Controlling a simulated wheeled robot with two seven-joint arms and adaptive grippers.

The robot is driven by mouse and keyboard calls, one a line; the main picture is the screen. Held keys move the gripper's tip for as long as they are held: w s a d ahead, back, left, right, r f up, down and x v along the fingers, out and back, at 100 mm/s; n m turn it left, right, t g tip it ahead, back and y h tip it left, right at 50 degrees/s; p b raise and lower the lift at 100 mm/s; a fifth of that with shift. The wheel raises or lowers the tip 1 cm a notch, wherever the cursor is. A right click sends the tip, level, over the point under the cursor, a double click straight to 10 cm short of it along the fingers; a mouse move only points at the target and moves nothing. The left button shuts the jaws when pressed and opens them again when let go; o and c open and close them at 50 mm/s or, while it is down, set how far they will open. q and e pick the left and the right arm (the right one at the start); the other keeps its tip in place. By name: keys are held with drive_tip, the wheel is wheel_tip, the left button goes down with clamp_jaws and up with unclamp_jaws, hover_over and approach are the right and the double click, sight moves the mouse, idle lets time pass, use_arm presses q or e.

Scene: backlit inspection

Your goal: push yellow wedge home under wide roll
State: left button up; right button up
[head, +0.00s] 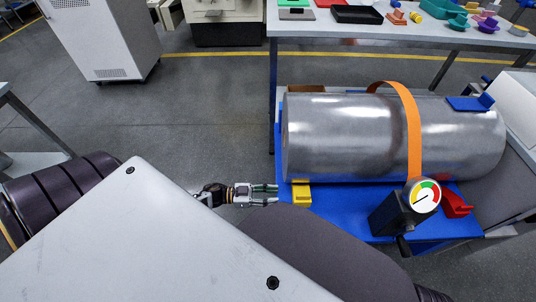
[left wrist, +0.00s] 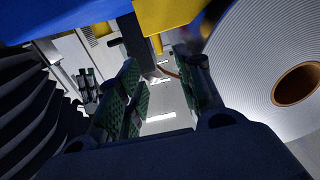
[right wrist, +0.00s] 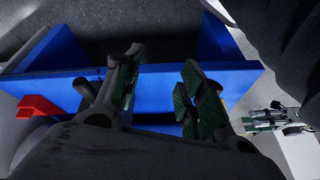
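The wide roll (head: 345,140) lies on its side on a blue cradle (head: 350,215); its wound end face with a brown core shows in the left wrist view (left wrist: 245,75). The yellow wedge (head: 301,195) sits at the roll's near left lower edge, and part of it shows in the left wrist view (left wrist: 170,14). How far it reaches under the roll is hidden. My left gripper (head: 278,194) is open and empty, fingertips just left of the wedge with a small gap. My right gripper (right wrist: 163,80) is open and empty over the blue cradle; it is hidden in the head view.
An orange strap (head: 413,130) crosses the roll. A dial gauge (head: 425,196) stands on a black block in front. A red wedge (head: 457,204) is at the right. A table (head: 350,29) with small parts stands behind.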

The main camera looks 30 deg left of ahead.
sight(296, 195)
use_arm(q)
drive_tip(key=b+x, duration=0.2)
drive_tip(key=x, duration=0.9)
drive_tip(key=shift+w+d+b, duration=0.15)
drive_tip(key=shift+d+b, duration=0.05)
drive_tip(key=shift+b, duration=0.15)
drive_tip(key=shift+w+d, duration=0.2)
drive_tip(key=shift+d, duration=0.1)
use_arm(e)
wheel_tip(296, 195, down, 7)
drive_tip(key=a+t+y, duration=0.1)
drive_tip(key=a, duration=0.1)
drive_tip(key=shift+w+r, duration=0.15)
drive_tip(key=shift+w, duration=0.25)
use_arm(q)
clamp_jaws()
use_arm(e)
drive_tip(key=shift+r, duration=0.2)
